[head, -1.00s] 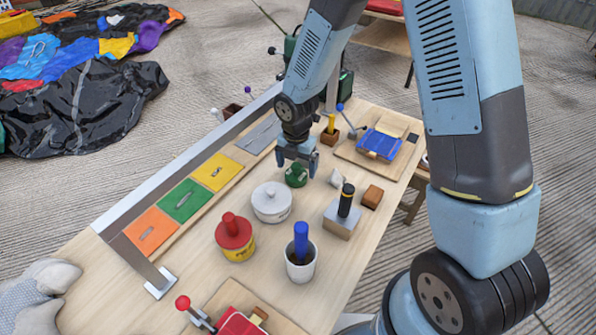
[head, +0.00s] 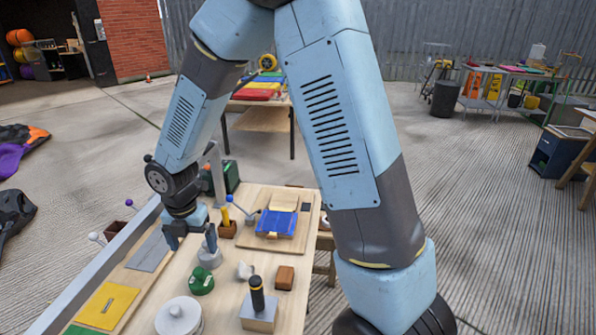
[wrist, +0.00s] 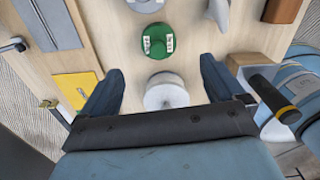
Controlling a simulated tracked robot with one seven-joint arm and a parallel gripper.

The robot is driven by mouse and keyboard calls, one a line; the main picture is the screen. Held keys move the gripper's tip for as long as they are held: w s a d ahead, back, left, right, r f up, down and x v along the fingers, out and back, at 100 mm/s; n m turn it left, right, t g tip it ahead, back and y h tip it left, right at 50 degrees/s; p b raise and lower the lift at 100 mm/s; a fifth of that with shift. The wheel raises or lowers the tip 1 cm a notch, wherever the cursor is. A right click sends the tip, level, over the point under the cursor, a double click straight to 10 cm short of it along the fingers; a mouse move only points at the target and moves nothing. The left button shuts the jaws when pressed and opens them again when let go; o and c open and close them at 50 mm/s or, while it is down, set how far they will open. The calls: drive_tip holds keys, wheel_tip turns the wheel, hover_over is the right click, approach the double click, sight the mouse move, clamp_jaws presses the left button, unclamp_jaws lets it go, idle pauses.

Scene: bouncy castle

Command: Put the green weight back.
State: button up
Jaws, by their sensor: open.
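The green weight (head: 201,281) is a small round piece with pale markings on top. It stands on the wooden tabletop, apart from my gripper. My gripper (head: 191,243) is open and empty above the table, and appears just behind the weight in the head view. In the wrist view the green weight (wrist: 158,40) lies beyond the gap between the spread fingers of my gripper (wrist: 161,66). A grey round piece (head: 209,258) stands just behind the green weight. It also shows, cut off, at the wrist view's top edge (wrist: 146,5).
A black-handled block (head: 258,308), a brown block (head: 285,277) and a small pale piece (head: 245,270) stand to the right. A yellow panel (head: 106,306) lies left. A metal rail (head: 80,268) runs along the left edge.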

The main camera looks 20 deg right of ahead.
drive_tip(key=s+d+r+m+t, duration=0.2)
drive_tip(key=d+r+m, duration=0.6)
drive_tip(key=r, duration=0.1)
drive_tip(key=s+d+r+m+t, duration=0.1)
drive_tip(key=s+d+r+m, duration=0.1)
drive_tip(key=d+r+m, duration=0.65)
drive_tip(key=s+d+r+m+t, duration=0.2)
drive_tip(key=s+d+r+m, duration=0.7)
drive_tip(key=s+m, duration=0.4)
drive_tip(key=shift+d+r+m, duration=0.3)
drive_tip(key=shift+d+m, duration=0.4)
drive_tip(key=shift+m, duration=0.05)
